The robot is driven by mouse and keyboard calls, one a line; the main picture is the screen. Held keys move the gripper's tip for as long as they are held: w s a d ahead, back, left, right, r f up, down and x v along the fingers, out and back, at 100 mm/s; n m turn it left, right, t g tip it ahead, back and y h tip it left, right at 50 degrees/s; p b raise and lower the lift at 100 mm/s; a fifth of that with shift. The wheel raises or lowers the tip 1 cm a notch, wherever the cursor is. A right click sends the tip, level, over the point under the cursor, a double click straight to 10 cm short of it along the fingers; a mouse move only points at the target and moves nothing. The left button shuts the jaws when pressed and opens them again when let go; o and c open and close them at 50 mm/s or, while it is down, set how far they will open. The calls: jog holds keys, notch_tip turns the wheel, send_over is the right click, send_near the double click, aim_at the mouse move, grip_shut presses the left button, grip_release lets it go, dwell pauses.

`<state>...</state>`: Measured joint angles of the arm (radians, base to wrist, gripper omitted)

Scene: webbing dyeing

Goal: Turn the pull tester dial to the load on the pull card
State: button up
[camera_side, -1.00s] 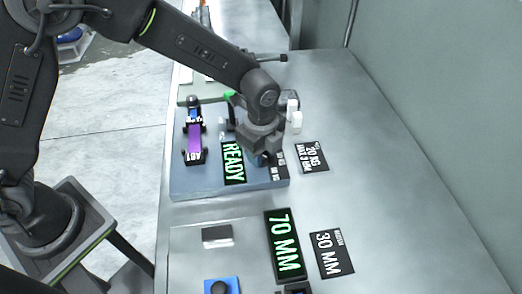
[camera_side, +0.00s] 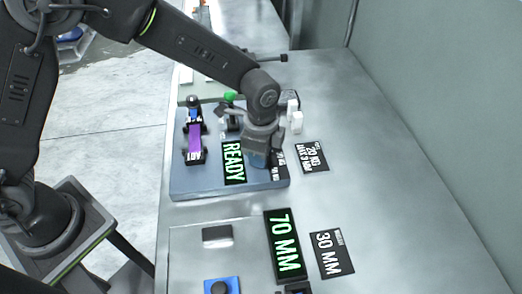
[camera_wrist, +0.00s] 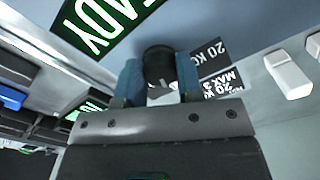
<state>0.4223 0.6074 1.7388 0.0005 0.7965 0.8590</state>
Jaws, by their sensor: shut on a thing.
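The pull tester (camera_side: 205,184) is a blue-grey base with a green READY display (camera_side: 233,163). My gripper (camera_wrist: 158,80) is shut on its black dial knob (camera_wrist: 158,62), with a blue finger on each side of it. The dial is hidden by my gripper in the side view. A label by the dial reads 20 KG (camera_wrist: 208,52) in the wrist view. A 40 KG label (camera_side: 279,173) shows in part in the side view. The pull card (camera_side: 313,157) reads 20 KG, MAX 3 MM, and lies right of the tester. I cannot tell the dial's exact setting.
A purple webbing piece (camera_side: 194,138) lies in the tester's holder at left. A 70 MM display (camera_side: 285,246) and a 30 MM card (camera_side: 331,254) are nearer the camera. A white block (camera_side: 294,116) stands behind the card. The bench at right is clear.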

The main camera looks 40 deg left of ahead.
jog(key=n, duration=0.6)
jog(key=shift+d, duration=0.1)
jog(key=n, duration=0.6)
jog(key=shift+n, duration=0.3)
dwell(0.3)
jog(key=o, duration=0.9)
notch_tip(320, 180, up, 14)
jog(key=shift+f, duration=0.1)
